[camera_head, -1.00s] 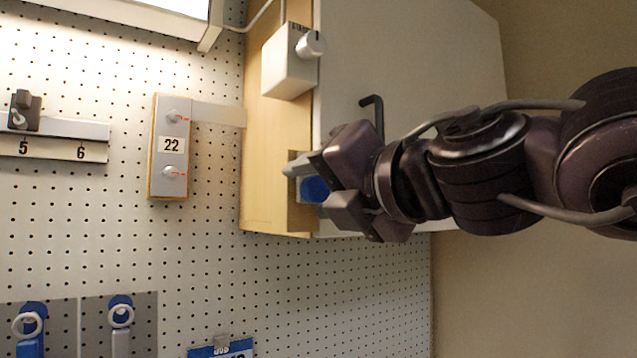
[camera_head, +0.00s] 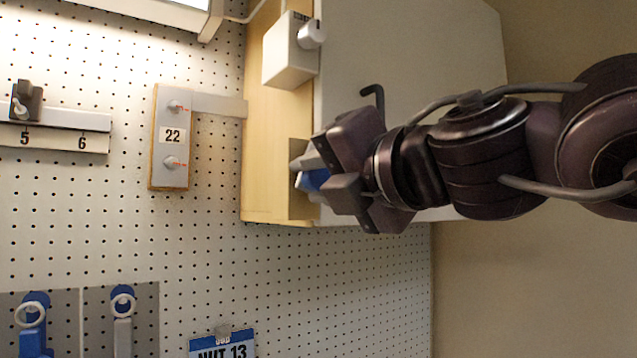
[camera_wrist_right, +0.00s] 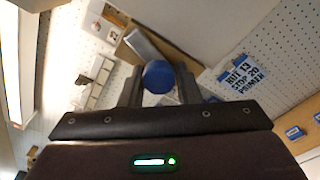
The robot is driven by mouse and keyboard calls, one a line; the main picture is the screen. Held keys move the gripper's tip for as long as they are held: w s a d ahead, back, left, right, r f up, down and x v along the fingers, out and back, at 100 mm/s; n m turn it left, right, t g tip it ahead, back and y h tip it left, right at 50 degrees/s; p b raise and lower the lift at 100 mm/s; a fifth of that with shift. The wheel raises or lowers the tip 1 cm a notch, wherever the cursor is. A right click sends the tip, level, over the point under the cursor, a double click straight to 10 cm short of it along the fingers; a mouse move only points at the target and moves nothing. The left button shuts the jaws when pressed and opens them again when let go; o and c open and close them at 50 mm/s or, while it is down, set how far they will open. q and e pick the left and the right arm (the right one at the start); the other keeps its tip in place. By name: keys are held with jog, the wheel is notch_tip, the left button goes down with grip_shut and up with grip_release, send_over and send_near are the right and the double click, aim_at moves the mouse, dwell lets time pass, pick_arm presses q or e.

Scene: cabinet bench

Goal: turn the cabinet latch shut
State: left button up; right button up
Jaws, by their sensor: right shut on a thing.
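The blue cabinet latch knob (camera_head: 316,180) sits at the lower front edge of the wooden cabinet (camera_head: 272,140). My right gripper (camera_head: 308,172) is shut on the blue latch, with one finger on each side of it. In the right wrist view the round blue latch (camera_wrist_right: 158,76) lies between the two fingers. Part of the latch is hidden behind the gripper in the head view. My left gripper is not in view.
A black hooked handle (camera_head: 376,100) sticks out near my right wrist. A white box with a knob (camera_head: 290,55) is fixed above on the cabinet. A panel marked 22 (camera_head: 171,150) hangs left on the pegboard (camera_head: 230,270).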

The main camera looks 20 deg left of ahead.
jog(key=m+b, duration=0.1)
jog(key=m, duration=0.2)
jog(key=shift+r+m, duration=0.1)
jog(key=shift+m, duration=0.2)
jog(key=m+b, duration=0.1)
jog(key=m, duration=0.3)
jog(key=shift+r+m+t, duration=0.1)
jog(key=shift+m+t, duration=0.2)
jog(key=shift+m, duration=0.1)
jog(key=m+b, duration=0.2)
jog(key=m, duration=0.5)
jog(key=shift+o, duration=0.2)
jog(key=shift+m, duration=0.9)
jog(key=shift+f, duration=0.2)
